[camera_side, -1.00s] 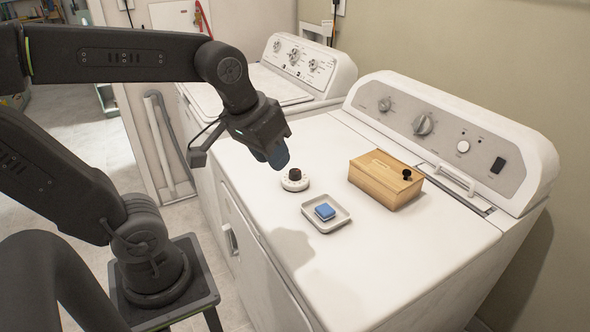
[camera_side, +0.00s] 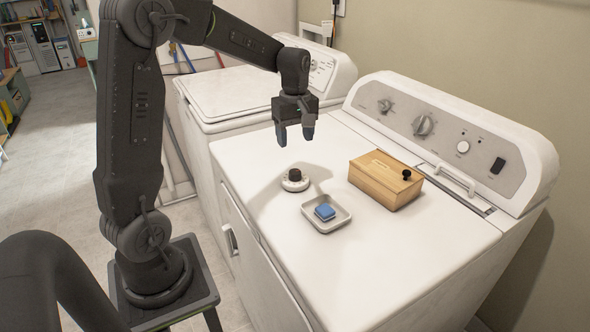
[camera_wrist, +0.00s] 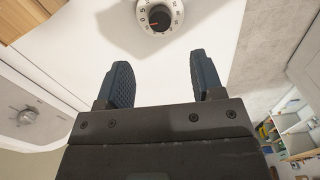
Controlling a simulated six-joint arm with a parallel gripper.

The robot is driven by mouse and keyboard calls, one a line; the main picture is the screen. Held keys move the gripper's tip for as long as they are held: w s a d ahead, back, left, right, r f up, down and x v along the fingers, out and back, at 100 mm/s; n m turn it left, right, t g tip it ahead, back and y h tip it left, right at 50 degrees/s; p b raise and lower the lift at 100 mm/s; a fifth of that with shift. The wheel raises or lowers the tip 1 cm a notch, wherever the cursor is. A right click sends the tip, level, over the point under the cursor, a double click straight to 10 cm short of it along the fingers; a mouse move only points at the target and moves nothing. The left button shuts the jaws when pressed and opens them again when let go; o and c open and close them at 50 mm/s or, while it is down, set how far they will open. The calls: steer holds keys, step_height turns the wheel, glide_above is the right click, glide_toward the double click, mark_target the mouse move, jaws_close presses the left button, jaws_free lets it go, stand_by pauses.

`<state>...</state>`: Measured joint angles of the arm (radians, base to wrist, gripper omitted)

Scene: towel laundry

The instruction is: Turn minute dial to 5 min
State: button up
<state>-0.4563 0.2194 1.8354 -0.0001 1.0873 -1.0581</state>
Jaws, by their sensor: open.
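The minute dial (camera_side: 295,181) is a white round base with a black knob, standing on the white machine top. In the wrist view the dial (camera_wrist: 160,16) is at the top centre, beyond the fingertips, partly cut by the frame edge. Its black knob carries a red pointer, and numbers ring the white face. The pointer aims to the left side of the face; the exact number is too small to tell. My gripper (camera_side: 294,135) hangs above the dial, fingers pointing down, apart from it. The blue fingers (camera_wrist: 162,82) are open with nothing between them.
A grey tray (camera_side: 345,222) with a blue block (camera_side: 325,212) sits in front of the dial. A wooden box (camera_side: 372,184) with a black knob stands to the right. The machine's control panel (camera_side: 450,140) rises behind. The front of the top is clear.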

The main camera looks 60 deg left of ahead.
mark_target(295, 171)
step_height(295, 171, down, 10)
steer(key=shift+f, duration=0.1)
stand_by(0.4)
steer(key=c, duration=0.9)
steer(key=shift+c, duration=0.2)
steer(key=shift+m, duration=0.3)
steer(key=shift+m, duration=2.6)
